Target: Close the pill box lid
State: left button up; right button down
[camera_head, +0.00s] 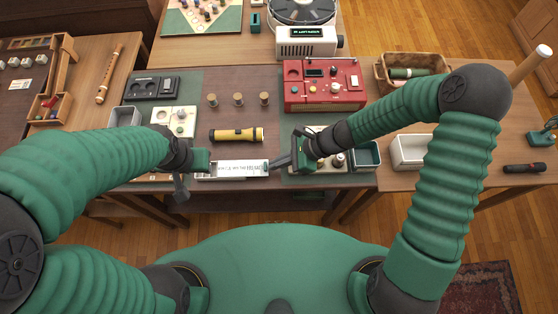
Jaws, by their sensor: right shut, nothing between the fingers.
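The pill box (232,175) is a long, narrow white box with small dark lettering along it, near the front edge of the table. It is too small to tell how far its lid is raised. My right gripper (279,162) is shut and empty, with its dark tip at the right end of the box; I cannot tell if it touches. My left gripper (190,176) is at the left end of the box. Its fingers are partly hidden by its wrist, and I cannot tell whether it is open.
A yellow flashlight (236,135) lies just behind the box. Three small wooden-topped pegs (238,99) stand farther back. A red device (325,88) is at back right. An empty white bin (409,151) and a green-rimmed tray (366,155) are to the right.

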aim_at(242, 168)
jog(key=shift+a, duration=0.35)
jog(key=a, duration=0.7)
jog(key=shift+a+b, duration=0.15)
jog(key=shift+b, duration=0.25)
